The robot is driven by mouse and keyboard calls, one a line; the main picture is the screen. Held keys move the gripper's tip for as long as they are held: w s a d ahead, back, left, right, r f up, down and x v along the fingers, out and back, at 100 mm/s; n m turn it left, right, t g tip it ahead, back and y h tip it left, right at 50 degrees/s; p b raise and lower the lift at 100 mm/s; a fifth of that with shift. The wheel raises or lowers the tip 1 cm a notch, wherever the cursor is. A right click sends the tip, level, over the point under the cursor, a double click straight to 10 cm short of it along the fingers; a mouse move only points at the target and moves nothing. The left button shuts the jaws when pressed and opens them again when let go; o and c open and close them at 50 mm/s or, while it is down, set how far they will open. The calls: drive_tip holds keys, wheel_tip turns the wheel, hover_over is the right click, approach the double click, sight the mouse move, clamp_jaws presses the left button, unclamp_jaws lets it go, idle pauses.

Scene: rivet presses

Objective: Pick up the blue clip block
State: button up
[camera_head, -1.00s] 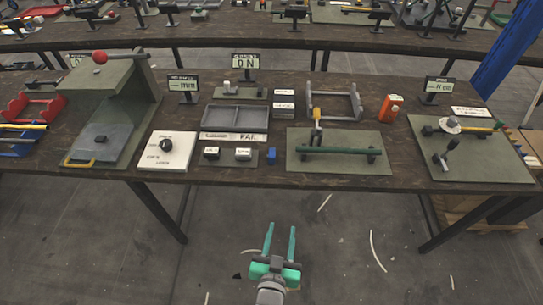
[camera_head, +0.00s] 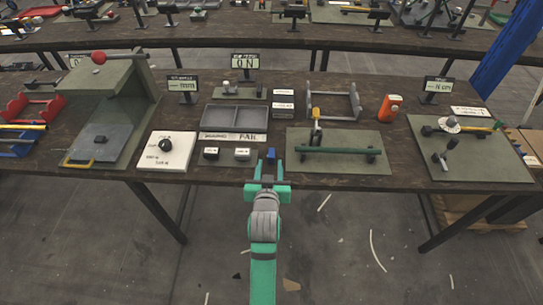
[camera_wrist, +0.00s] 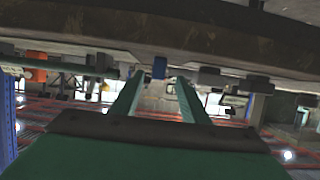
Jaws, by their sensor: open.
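The blue clip block (camera_head: 271,153) is a small blue piece near the front edge of the table, just right of two small black-and-white blocks. My gripper (camera_head: 268,169) is open and empty, with its two green fingers reaching over the front edge and pointing at the block. In the wrist view the blue clip block (camera_wrist: 159,67) shows upside down beyond and between the open fingertips (camera_wrist: 155,82). A gap appears to remain between the fingertips and the block. The exact distance cannot be told.
A green plate (camera_head: 340,165) with a green bar stands close on the right. A white panel with a black knob (camera_head: 166,150) and small blocks (camera_head: 211,153) lie left.

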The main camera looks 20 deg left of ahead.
sight(271, 159)
drive_tip(key=shift+x, duration=3.6)
drive_tip(key=shift+d+r, duration=0.1)
clamp_jaws()
